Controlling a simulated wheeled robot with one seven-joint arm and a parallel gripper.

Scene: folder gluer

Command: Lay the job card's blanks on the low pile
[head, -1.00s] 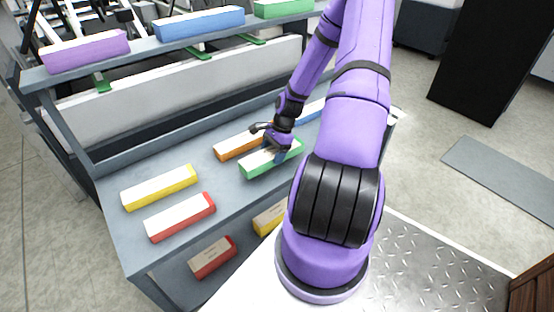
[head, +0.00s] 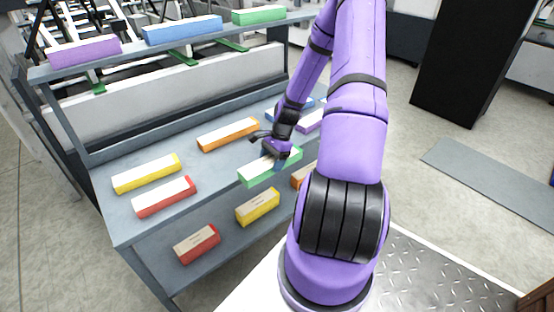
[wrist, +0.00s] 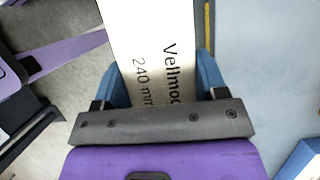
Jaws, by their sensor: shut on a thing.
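My gripper (head: 277,157) is shut on a green-sided bundle of blanks (head: 258,174) with a white top, at the front edge of the middle shelf (head: 205,172). In the wrist view the bundle's white top (wrist: 152,50) lies between the blue fingers, with print reading "Vellmo…" and "240 mm", the rest cut off by my gripper. Whether the bundle touches the shelf is hard to tell. On this shelf are yellow (head: 147,173), red (head: 164,196), orange (head: 228,134), blue (head: 276,115) and purple (head: 311,121) bundles. I cannot make out a job card or which pile is low.
The top ledge carries purple (head: 84,51), blue (head: 183,30) and green (head: 259,15) bundles. The lower shelf holds red (head: 197,244), yellow (head: 258,207) and orange (head: 302,176) ones, the orange partly hidden by my arm. A black cabinet (head: 470,60) stands at right.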

